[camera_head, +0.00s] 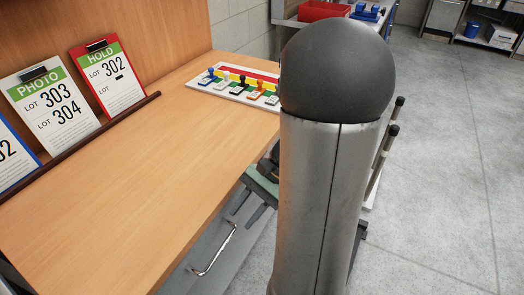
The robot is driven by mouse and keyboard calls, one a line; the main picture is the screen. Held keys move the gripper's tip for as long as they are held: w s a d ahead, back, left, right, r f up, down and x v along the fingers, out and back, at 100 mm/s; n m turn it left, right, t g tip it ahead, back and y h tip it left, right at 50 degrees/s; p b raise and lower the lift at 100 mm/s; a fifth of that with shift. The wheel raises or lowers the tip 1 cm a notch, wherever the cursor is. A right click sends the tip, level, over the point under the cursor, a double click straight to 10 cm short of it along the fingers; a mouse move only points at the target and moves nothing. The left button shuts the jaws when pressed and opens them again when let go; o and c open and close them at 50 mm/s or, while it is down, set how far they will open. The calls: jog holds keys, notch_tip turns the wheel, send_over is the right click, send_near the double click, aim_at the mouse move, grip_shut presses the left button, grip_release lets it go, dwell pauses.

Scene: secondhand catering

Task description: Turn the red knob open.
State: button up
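I cannot make out a red knob in this view.
The wooden counter (130,200) is mostly bare. A striped board (204,91) with several small coloured-handled pieces lies at its far end. Lot signs (108,78) lean on the left. A metal handle (213,252) shows below the counter edge. Floor (440,190) is clear at right.

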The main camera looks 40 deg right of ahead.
jog(key=s+d+f+m+t+h, duration=0.1)
jog(key=d+f+m+t, duration=0.2)
jog(key=d+m+t, duration=0.8)
jog(key=s+d+f+m+t+h, duration=0.15)
jog(key=d+m+t, duration=0.45)
jog(key=d, duration=0.9)
jog(key=p+x, duration=0.1)
jog(key=x, duration=1.5)
jog(key=shift+w+a+f, duration=0.25)
jog(key=shift+a+f, duration=0.1)
jog(key=shift+a, duration=0.1)
jog(key=shift+y, duration=0.25)
grip_shut()
jog(key=shift+s+f, duration=0.1)
jog(key=shift+f, duration=0.05)
